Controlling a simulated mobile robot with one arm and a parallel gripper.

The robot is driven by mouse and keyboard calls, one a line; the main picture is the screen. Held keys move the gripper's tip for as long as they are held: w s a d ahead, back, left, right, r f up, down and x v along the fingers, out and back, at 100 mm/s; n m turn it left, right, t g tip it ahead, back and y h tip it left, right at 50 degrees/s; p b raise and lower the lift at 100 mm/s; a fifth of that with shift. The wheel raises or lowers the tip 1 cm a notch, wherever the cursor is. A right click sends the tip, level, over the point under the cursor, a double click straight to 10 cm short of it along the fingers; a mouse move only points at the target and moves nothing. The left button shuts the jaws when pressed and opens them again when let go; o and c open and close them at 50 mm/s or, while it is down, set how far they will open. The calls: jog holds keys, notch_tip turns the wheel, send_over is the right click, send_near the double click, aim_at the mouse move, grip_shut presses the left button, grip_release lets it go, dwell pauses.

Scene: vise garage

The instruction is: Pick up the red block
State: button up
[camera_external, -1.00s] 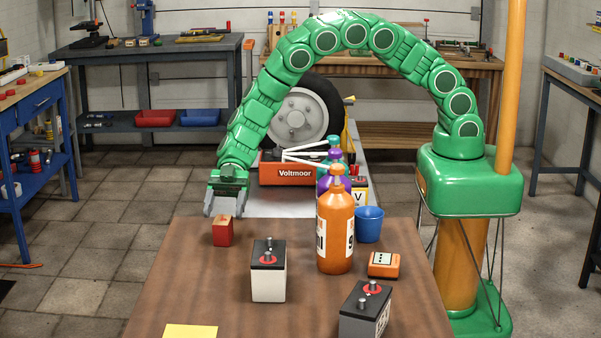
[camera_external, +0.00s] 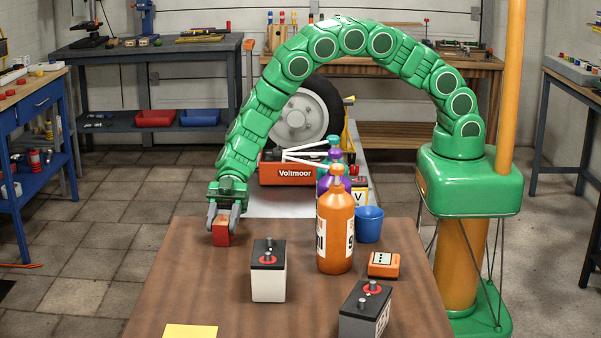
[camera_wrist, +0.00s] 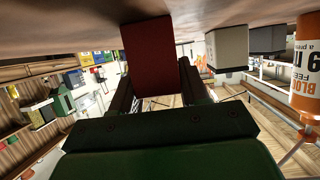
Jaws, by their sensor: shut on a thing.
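The red block (camera_external: 221,238) stands near the far left corner of the wooden table. My gripper (camera_external: 224,222) is lowered around its upper part, one finger on each side, and is shut on it. In the wrist view the red block (camera_wrist: 150,55) sits between the two fingers (camera_wrist: 158,88). Its lower end reaches the tabletop, and I see no clear gap beneath it.
On the table (camera_external: 195,295) are a white battery (camera_external: 268,277), a dark-topped grey battery (camera_external: 362,318), an orange bottle (camera_external: 335,235), a blue cup (camera_external: 369,226), an orange meter (camera_external: 384,265) and a yellow note (camera_external: 190,331).

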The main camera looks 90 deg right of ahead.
aim_at(222, 219)
jog(key=shift+c, duration=1)
jog(key=shift+r, duration=0.55)
notch_tip(222, 219, up, 2)
jog(key=shift+r, duration=0.15)
jog(key=s+d+r, duration=0.7)
jog(key=s+r, duration=0.2)
jog(key=s, duration=0.3)
jog(key=shift+d+r, duration=0.15)
jog(key=shift+r, duration=0.15)
